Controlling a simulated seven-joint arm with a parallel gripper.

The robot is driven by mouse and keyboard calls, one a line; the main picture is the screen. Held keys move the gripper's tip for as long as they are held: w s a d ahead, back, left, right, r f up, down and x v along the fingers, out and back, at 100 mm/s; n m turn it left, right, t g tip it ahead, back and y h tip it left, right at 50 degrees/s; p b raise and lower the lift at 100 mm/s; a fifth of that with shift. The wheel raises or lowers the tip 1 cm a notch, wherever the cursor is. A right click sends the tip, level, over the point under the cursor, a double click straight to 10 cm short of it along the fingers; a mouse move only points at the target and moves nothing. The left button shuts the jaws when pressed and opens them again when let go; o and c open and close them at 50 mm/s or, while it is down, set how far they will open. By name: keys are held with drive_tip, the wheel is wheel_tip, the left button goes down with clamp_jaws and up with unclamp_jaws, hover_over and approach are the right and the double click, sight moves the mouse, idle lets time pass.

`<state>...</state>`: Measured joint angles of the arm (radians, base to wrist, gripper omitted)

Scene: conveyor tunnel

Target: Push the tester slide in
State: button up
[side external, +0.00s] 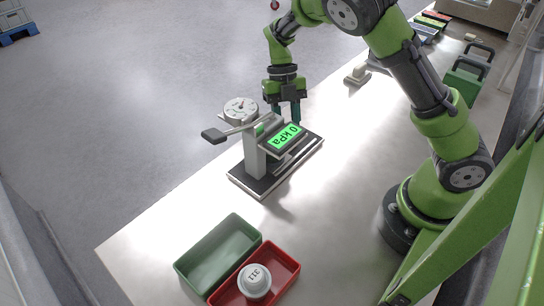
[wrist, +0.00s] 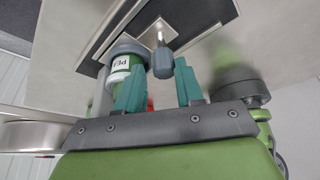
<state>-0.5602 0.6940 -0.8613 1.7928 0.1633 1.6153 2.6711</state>
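The tester (side external: 262,160) stands on the table on a dark base, with a round dial (side external: 240,110), a black-ended lever (side external: 215,135) and a green screen (side external: 285,138) reading 0 kPa. My gripper (side external: 287,118) points down at the tester's far end, partly hidden behind the screen. In the wrist view its two teal fingers (wrist: 157,85) are apart. A dark knob (wrist: 162,62) on a metal rod shows between and beyond the fingertips; it appears to be the slide's handle. I cannot tell whether a finger touches it. A green labelled container (wrist: 122,65) with a pale rim shows beside the left finger.
A green tray (side external: 218,253) is empty at the front. A red tray (side external: 287,262) beside it holds a white-topped container (side external: 255,282) marked 311. A small grey block (side external: 357,74) and green cases (side external: 465,78) stand farther back. The table between is clear.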

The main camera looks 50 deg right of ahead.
drive_tip(key=v, duration=1.7)
